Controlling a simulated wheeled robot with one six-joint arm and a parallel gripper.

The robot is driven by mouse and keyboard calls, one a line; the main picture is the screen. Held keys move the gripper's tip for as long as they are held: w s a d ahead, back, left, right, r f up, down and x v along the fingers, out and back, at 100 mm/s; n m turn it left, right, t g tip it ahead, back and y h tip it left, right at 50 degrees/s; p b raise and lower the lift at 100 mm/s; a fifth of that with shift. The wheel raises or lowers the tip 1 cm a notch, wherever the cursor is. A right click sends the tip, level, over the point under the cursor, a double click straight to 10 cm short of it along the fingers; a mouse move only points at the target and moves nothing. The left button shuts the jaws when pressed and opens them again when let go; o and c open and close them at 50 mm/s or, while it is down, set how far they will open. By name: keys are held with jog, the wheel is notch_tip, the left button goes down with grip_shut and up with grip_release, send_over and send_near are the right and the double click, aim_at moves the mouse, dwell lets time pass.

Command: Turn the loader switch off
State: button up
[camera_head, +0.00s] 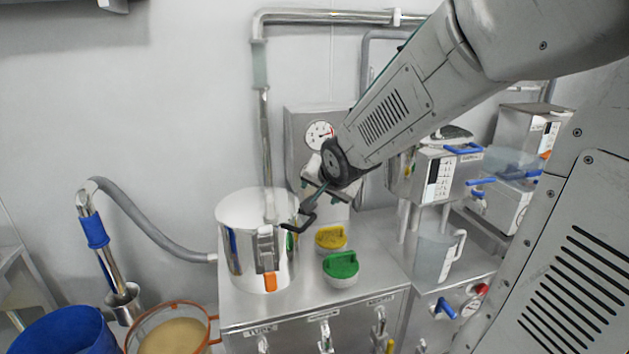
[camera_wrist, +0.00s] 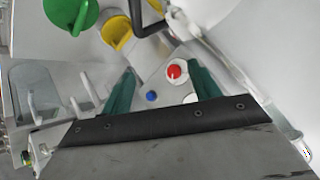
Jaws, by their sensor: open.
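No label naming the loader switch is readable. A grey control box (camera_head: 299,125) with a round gauge (camera_head: 320,134) stands against the wall, its lower front partly hidden by my arm. In the wrist view a grey panel (camera_wrist: 151,78) carries a red button (camera_wrist: 174,70) and a small blue knob (camera_wrist: 152,96). My gripper (camera_wrist: 163,88) is open, its green fingers on either side of these controls in the picture. In the head view my gripper (camera_head: 315,198) is in front of the box, above the bench. Whether it touches the panel cannot be told.
A steel pot (camera_head: 236,240) with an orange latch stands on the bench, beside yellow (camera_head: 330,238) and green (camera_head: 341,265) lidded containers. A clear jug (camera_head: 432,258) is to the right. A grey hose (camera_head: 150,232) and steel lance (camera_head: 112,268) are left, near a blue drum (camera_head: 62,330).

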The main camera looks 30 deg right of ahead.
jog(key=w+d+f+m+t+y, duration=0.3)
jog(key=w+d+f+m+t, duration=0.6)
jog(key=w+d+m+t, duration=0.4)
jog(key=shift+m+g, duration=0.3)
jog(key=shift+g, duration=0.4)
jog(key=w, duration=0.1)
jog(key=w+a+r, duration=0.1)
jog(key=w, duration=0.1)
jog(key=w+a, duration=0.1)
jog(key=w, duration=0.1)
jog(key=shift+w+r, duration=0.1)
jog(key=shift+r, duration=0.1)
jog(key=c, duration=1)
